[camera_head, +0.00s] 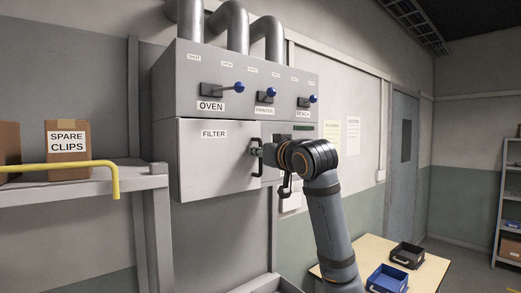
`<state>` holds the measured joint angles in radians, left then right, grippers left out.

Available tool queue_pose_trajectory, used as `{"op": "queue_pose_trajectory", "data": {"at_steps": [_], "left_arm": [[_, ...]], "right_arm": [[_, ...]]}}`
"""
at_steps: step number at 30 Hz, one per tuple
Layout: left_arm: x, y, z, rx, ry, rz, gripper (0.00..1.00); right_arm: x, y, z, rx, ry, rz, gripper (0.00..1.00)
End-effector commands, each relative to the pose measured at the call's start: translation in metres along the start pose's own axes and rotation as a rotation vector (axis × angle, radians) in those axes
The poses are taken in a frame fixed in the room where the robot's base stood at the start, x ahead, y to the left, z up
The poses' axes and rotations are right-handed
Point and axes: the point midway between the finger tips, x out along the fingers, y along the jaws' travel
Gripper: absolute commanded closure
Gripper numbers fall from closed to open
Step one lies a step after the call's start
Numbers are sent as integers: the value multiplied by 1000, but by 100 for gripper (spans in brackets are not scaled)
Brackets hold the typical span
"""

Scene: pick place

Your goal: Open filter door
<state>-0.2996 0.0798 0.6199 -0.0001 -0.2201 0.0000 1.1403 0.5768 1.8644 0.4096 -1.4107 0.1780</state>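The filter door (215,160) is a light grey panel with a FILTER label, low on the left of a grey wall cabinet. It looks shut, flush with the cabinet front. Its dark upright handle (255,158) is at the door's right edge. My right gripper (261,151) is at the handle, with its fingers at the handle's upper part. The wrist hides part of the gripper, so I cannot tell whether the fingers are closed around the handle. My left gripper is not in view.
Above the door are blue-knobbed levers (239,87) labelled OVEN, PRINTER and BENCH. A shelf (80,184) with a yellow rail (70,166) and a SPARE CLIPS box (68,150) stands at left. A table with a blue tray (388,279) and a dark tray (407,255) is lower right.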

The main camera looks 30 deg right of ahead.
Motion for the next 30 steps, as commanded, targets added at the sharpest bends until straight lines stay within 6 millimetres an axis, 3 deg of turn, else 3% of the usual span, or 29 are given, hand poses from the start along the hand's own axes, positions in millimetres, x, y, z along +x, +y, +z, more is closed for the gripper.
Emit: {"op": "queue_pose_trajectory", "data": {"at_steps": [1, 6, 30], "left_arm": [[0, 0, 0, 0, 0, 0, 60], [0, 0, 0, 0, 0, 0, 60], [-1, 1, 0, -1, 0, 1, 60]], "right_arm": [[0, 0, 0, 0, 0, 0, 80], [0, 0, 0, 0, 0, 0, 100], [-2, 2, 0, 0, -1, 15, 100]]}}
